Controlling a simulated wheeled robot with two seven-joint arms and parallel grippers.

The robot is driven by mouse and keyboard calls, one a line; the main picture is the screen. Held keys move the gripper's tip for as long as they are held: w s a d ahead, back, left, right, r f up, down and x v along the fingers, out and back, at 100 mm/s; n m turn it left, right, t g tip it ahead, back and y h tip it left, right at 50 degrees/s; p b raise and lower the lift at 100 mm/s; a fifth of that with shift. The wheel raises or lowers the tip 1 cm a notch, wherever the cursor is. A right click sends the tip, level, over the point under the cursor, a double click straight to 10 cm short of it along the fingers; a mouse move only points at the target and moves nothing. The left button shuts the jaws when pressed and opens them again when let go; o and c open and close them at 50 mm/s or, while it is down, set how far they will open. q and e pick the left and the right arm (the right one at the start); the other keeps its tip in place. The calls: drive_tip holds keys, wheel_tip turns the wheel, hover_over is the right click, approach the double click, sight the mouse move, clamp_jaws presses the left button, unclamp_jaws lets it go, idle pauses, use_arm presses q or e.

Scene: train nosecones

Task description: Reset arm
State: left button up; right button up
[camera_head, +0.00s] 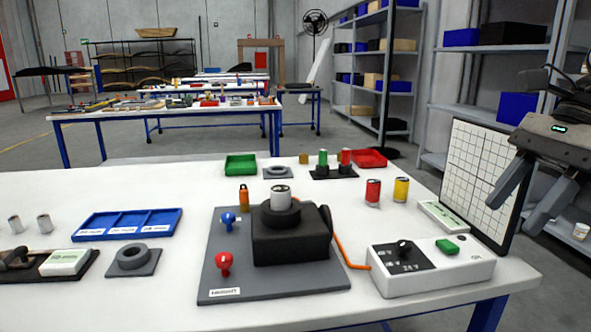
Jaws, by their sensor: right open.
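My right gripper (507,190) is at the right side of the head view, raised above the table's right edge. Its two fingers are apart with nothing between them. It is in front of the white grid board (474,175) and partly covers that board's right edge. My left gripper is not in view. A black block (290,240) on a grey base plate (222,285) stands at the table's middle, with a metal cylinder (281,197) upright in its round top.
A white control box (450,272) with a black knob and green button stands front right. A blue tray (127,224) is at left. Red (373,192) and yellow (401,189) cylinders stand near the board. White table surface is bare at back left.

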wheel_tip(320, 180, down, 24)
drive_tip(key=d+m+t+y+p, duration=0.15)
drive_tip(key=m+t+p, duration=0.25)
drive_tip(key=m+t, duration=1.95)
use_arm(q)
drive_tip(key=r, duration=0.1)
drive_tip(key=p, duration=0.1)
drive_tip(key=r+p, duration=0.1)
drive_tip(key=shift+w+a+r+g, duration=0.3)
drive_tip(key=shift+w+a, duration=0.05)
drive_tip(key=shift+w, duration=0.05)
use_arm(e)
drive_tip(key=s+a+f+m+g+h, duration=0.1)
drive_tip(key=s+a+f+m+g, duration=0.2)
drive_tip(key=a+m, duration=0.3)
drive_tip(key=s+a+f+m+g+h, duration=0.2)
drive_tip(key=s+a+f+m+g, duration=0.1)
drive_tip(key=m, duration=1)
drive_tip(key=s+a+f+m+g+h, duration=0.1)
drive_tip(key=s+a+f+m+g, duration=0.2)
drive_tip(key=a+m, duration=0.6)
wheel_tip(320, 180, down, 2)
drive_tip(key=m+g, duration=0.1)
drive_tip(key=g, duration=0.2)
drive_tip(key=shift+s+a, duration=0.15)
drive_tip(key=shift+s, duration=0.2)
